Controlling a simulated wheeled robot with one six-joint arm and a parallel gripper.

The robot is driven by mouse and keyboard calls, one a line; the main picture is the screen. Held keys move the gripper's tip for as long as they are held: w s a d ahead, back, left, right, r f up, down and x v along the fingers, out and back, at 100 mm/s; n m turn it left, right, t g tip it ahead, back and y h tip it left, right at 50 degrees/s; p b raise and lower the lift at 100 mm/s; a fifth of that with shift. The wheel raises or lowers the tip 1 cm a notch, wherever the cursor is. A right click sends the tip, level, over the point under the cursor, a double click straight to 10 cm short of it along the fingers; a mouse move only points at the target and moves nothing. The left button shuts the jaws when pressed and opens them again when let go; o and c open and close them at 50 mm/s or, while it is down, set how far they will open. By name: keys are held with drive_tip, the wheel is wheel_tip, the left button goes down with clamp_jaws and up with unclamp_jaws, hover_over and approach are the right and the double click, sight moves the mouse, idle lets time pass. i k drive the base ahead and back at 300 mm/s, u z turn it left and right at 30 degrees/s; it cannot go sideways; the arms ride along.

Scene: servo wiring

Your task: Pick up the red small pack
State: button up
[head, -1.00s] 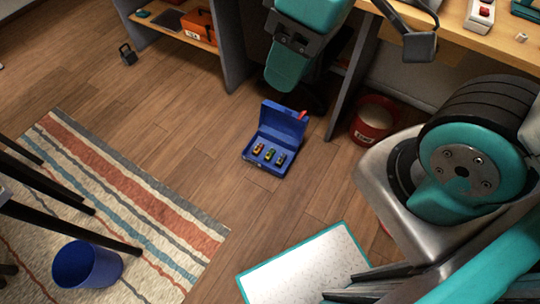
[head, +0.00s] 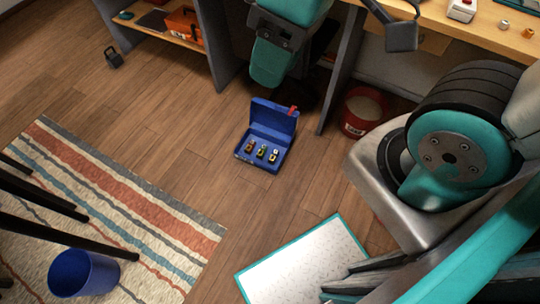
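An open blue case (head: 281,118) stands on the wood floor near the middle of the head view, its lid raised at the back. Three small packs stand in a row inside it. The left one, an orange-red pack (head: 250,146), looks closest to red. A green and yellow pack (head: 262,151) is in the middle, and a yellowish pack with a pale patch (head: 273,155) is on the right. A small red piece (head: 293,110) shows at the lid's right corner. It is too small to tell what it is.
A striped rug (head: 150,205), dark furniture legs and a blue bin (head: 84,275) are at left. The floor left of the case is clear.

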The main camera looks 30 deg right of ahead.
sight(251, 144)
drive_tip(key=u, duration=0.05)
drive_tip(key=k, duration=0.6)
drive_tip(key=z, duration=0.9)
drive_tip(key=i, duration=1.35)
drive_tip(key=u, duration=0.6)
drive_tip(key=i, duration=0.5)
drive_tip(key=u, duration=0.55)
